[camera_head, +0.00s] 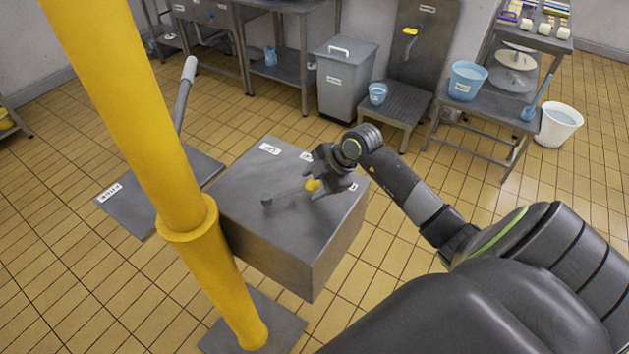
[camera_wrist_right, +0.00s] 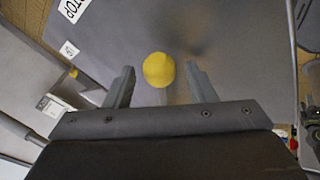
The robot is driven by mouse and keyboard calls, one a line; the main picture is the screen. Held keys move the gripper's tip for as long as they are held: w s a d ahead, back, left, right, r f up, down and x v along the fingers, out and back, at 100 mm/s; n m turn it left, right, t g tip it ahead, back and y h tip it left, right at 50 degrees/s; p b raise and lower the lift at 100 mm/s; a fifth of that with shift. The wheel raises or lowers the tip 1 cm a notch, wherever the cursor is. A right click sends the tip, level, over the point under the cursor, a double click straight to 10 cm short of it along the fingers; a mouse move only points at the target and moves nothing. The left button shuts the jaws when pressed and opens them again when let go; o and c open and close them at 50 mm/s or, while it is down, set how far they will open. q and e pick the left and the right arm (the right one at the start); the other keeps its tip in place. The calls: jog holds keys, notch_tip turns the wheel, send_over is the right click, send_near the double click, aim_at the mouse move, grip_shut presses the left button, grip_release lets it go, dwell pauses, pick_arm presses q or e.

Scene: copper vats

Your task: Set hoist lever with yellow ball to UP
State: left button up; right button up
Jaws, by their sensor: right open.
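The hoist lever's yellow ball (camera_head: 312,185) shows over the top of a grey metal box (camera_head: 290,215). Its thin rod runs left to a small dark pivot (camera_head: 266,202) on the box top. My right gripper (camera_head: 327,177) is at the ball, partly hiding it. In the right wrist view the yellow ball (camera_wrist_right: 159,70) sits between the tips of the open fingers (camera_wrist_right: 160,82), with a gap visible on each side. My left gripper is out of view.
A thick yellow post (camera_head: 160,150) stands just left of the box. Behind it, a grey lever (camera_head: 184,95) rises from a floor plate (camera_head: 125,200). A lidded bin (camera_head: 345,85), steps and tables stand at the back. Tiled floor between is clear.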

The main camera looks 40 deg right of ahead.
grip_shut()
dwell(0.3)
